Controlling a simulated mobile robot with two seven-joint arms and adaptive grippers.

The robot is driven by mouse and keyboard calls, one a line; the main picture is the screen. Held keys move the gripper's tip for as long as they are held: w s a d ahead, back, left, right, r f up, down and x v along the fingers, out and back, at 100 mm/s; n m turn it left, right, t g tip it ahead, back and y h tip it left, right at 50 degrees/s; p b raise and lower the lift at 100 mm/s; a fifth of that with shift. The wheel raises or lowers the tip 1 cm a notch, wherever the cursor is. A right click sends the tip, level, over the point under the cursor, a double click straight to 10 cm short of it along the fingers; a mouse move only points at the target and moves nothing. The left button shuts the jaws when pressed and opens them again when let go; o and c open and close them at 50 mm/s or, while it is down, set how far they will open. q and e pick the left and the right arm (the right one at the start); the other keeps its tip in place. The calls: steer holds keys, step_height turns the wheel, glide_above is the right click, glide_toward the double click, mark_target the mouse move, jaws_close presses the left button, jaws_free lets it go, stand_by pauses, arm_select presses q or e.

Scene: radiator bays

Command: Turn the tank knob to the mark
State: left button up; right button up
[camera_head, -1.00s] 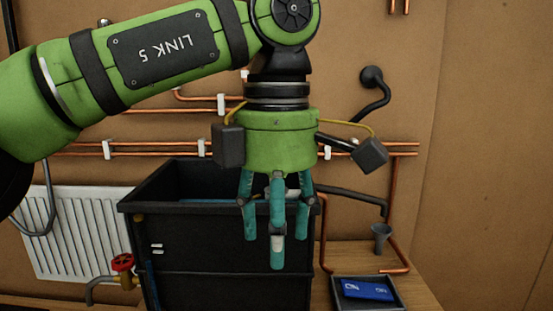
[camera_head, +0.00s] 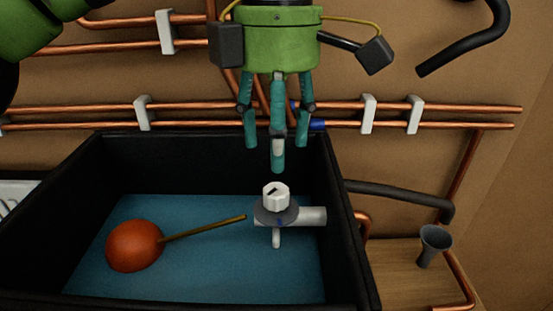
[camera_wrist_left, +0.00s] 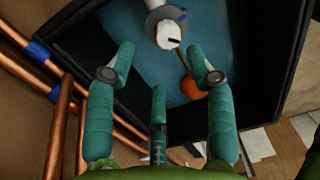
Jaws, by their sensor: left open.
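The tank knob (camera_head: 276,195) is white with a dark pointer line on top. It sits on a round grey plate (camera_head: 262,212) on a white valve body inside the black tank (camera_head: 88,185). A small blue spot (camera_head: 280,222) shows on the grey plate. My left gripper (camera_head: 276,145) has teal fingers, spread open and empty, pointing down above the knob and apart from it. In the left wrist view the knob (camera_wrist_left: 167,33) lies beyond the open fingertips (camera_wrist_left: 163,75). My right gripper is in neither view.
An orange float (camera_head: 134,246) on a brass rod (camera_head: 205,228) lies left of the valve in blue water (camera_head: 200,275). Copper pipes (camera_head: 225,112) run along the wall behind. A grey funnel (camera_head: 433,243) stands right of the tank. The tank walls rise around the knob.

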mark_target(276, 189)
arm_select(q)
steer(key=f, duration=0.1)
steer(key=s+f+p, duration=0.1)
steer(key=f, duration=0.2)
steer(key=shift+s, duration=0.4)
steer(key=shift+w+f+p, duration=0.2)
steer(key=shift+f, duration=0.4)
steer(key=shift+w+f+p, duration=0.15)
steer(key=shift+w+f, duration=0.05)
steer(key=shift+f, duration=0.35)
steer(key=shift+s, duration=0.1)
steer(key=c, duration=0.8)
jaws_close()
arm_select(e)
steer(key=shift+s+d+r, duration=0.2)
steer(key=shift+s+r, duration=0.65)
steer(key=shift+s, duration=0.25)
